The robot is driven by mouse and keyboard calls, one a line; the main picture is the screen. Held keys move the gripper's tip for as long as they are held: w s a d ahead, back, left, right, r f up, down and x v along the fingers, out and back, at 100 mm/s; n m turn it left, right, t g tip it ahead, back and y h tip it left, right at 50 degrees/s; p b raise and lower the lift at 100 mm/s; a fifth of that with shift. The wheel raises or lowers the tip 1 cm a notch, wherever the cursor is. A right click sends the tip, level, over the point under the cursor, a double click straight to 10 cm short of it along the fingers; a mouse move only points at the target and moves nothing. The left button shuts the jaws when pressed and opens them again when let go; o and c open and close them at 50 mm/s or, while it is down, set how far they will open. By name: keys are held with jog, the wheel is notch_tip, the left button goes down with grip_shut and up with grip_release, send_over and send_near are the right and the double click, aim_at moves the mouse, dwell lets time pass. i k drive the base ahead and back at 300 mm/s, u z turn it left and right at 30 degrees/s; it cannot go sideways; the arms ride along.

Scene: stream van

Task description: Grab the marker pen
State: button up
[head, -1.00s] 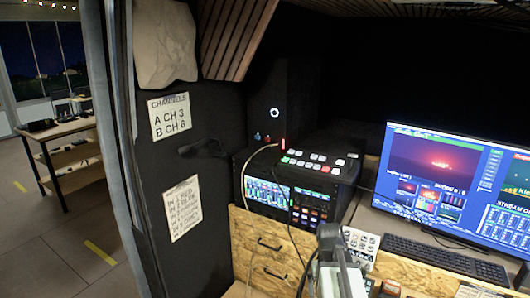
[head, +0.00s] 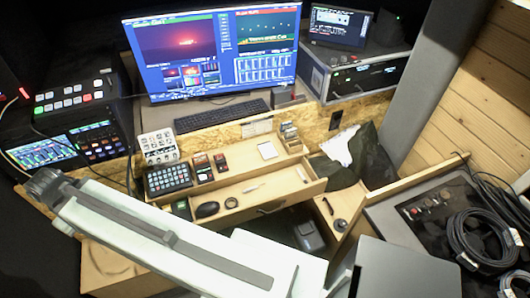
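I cannot surely pick out the marker pen. A slim whitish item (head: 252,188) lies in the open wooden drawer (head: 267,208). A thin dark stick-like item (head: 328,205) lies on the wood to the right of the drawer. Either is too small to identify. My arm stretches across the lower left of the head view. Its dark end, my gripper (head: 46,186), is at the far left, well apart from the drawer. Its fingers are not clear, so I cannot tell whether it is open.
A monitor (head: 212,50) and keyboard (head: 222,116) stand on the desk behind the drawer. A black keypad (head: 168,179) and small boxes sit at the drawer's left. A switcher (head: 70,97) is at the left. Coiled cables (head: 484,240) lie on a dark case at the right.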

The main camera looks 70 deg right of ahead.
aim_at(299, 171)
jog(key=u, duration=0.75)
jog(key=i, duration=0.8)
jog(key=z, duration=2.3)
